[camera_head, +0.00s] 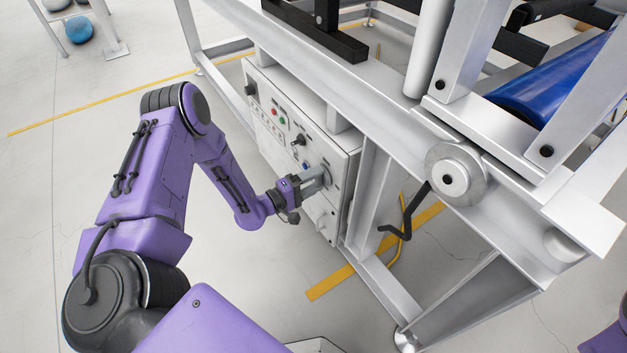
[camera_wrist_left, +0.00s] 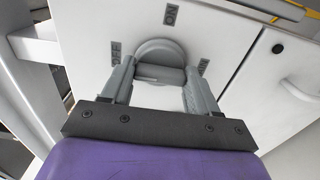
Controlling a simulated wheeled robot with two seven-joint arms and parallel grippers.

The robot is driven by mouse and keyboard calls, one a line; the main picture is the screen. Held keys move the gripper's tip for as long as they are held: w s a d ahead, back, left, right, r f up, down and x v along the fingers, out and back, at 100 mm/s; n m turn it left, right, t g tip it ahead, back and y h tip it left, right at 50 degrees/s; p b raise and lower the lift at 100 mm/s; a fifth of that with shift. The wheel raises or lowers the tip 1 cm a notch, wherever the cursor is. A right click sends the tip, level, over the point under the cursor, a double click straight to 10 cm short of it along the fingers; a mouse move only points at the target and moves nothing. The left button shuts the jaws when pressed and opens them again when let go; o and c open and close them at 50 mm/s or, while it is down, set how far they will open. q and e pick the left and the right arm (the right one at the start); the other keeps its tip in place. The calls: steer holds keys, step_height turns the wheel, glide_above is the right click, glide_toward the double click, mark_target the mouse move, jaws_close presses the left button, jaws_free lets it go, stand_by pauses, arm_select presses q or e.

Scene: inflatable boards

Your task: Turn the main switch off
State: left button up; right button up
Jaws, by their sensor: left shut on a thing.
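The main switch is a round grey knob (camera_wrist_left: 160,52) with a raised grip bar on the white panel, seen in the left wrist view. My left gripper (camera_wrist_left: 158,86) is shut on the knob's bar, one finger at each end. In the head view my left gripper (camera_head: 318,179) reaches the lower right of the control box's front and hides most of the knob. My right gripper is out of view.
The white control box (camera_head: 268,128) carries several small buttons and knobs. It sits under a grey metal frame (camera_head: 385,95) with a roller and a blue sheet (camera_head: 555,85). A crank handle (camera_head: 405,215) hangs right of the box. Floor (camera_head: 60,190) left of my arm is clear.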

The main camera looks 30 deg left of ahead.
arm_select(q)
steer(key=o, duration=1.1)
steer(key=shift+c, duration=0.2)
steer(key=p+v, duration=0.1)
steer(key=v, duration=0.9)
steer(key=shift+s+p, duration=0.25)
steer(key=shift+p, duration=0.15)
